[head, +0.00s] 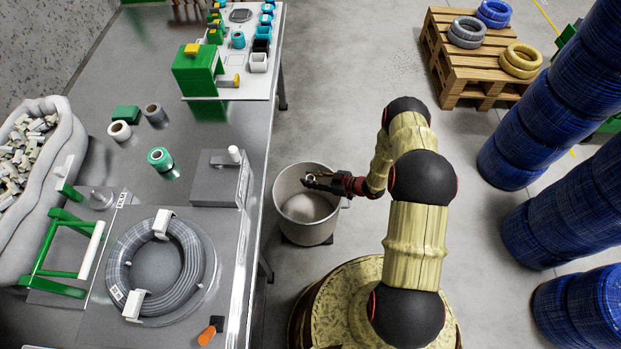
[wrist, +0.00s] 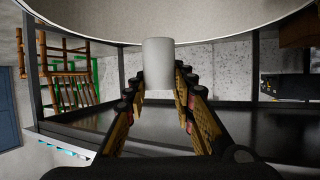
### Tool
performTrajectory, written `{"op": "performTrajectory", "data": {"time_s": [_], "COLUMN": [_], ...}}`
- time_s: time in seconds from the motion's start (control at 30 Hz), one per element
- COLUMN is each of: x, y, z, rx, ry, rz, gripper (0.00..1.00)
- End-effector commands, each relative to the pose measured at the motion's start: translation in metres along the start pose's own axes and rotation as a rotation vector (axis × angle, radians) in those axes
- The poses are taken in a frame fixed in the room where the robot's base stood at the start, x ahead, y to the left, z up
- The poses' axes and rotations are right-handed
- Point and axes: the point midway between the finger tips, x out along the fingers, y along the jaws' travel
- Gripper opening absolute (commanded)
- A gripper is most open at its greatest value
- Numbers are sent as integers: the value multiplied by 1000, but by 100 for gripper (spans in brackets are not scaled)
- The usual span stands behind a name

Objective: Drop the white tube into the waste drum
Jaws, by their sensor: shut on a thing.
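My gripper (head: 313,181) is over the waste drum (head: 289,222), a light grey open-topped round bin standing on the floor beside the bench. The gripper reaches in over the drum's right rim from the right. In the wrist view, my gripper (wrist: 159,93) is shut on the white tube (wrist: 158,58), a short pale cylinder pinched between the two fingers. In the head view the tube is too small and too covered by the fingers to make out clearly. A pale curved surface, apparently the drum (wrist: 220,20), fills the top of the wrist view.
The grey bench (head: 237,235) runs left of the drum, carrying a grey cable coil (head: 117,265), a green frame (head: 45,250), tape rolls and a green press (head: 198,70). Blue cable stacks (head: 545,225) and a wooden pallet (head: 470,70) stand right. Floor between is clear.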

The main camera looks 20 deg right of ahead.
Motion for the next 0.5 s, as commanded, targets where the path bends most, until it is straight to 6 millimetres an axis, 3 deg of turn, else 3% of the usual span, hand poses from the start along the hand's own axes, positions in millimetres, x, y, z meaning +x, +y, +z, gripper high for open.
{"op": "performTrajectory", "data": {"time_s": [0.03, 0.07, 0.4, 0.5], "x": [0, 0, 0, 0], "y": [0, 0, 0, 0], "z": [0, 0, 0, 0], "rx": [0, 0, 0, 0], "ry": [0, 0, 0, 0], "rz": [0, 0, 0, 0], "gripper": [8, 27, 46, 47]}}
